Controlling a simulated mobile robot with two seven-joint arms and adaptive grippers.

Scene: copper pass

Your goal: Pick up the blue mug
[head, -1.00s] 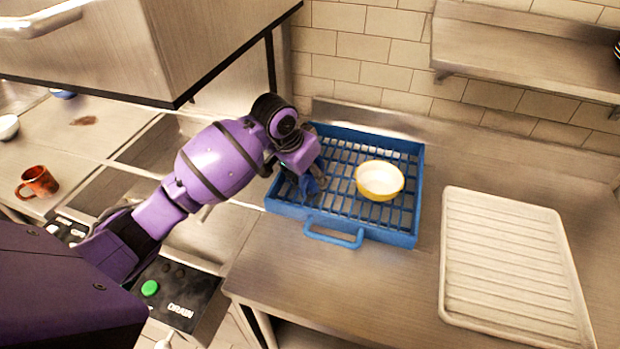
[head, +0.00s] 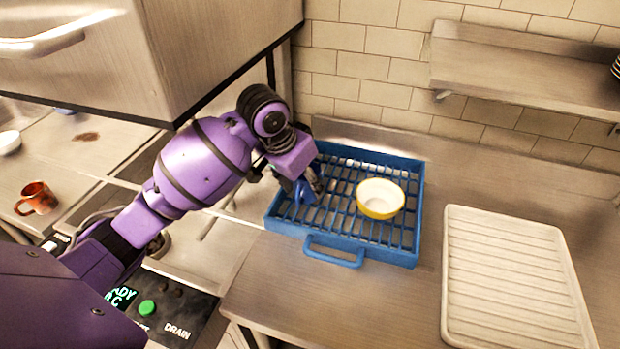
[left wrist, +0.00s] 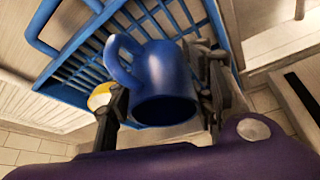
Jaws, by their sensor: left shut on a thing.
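The blue mug (left wrist: 168,78) is between the two fingers of my left gripper (left wrist: 165,105) in the left wrist view, with its handle toward the upper left. The gripper is shut on it. In the head view my left gripper (head: 304,187) is over the left part of the blue rack (head: 362,249), and only a small part of the mug (head: 298,192) shows there. I cannot tell whether the mug touches the rack. My right gripper is not in view.
A yellow bowl with a white inside (head: 380,199) stands in the rack. A white ribbed tray (head: 510,280) lies on the counter to the right. A red-brown mug (head: 38,197) stands far left. A metal hood (head: 215,50) hangs close above my left arm. A shelf (head: 530,60) is at upper right.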

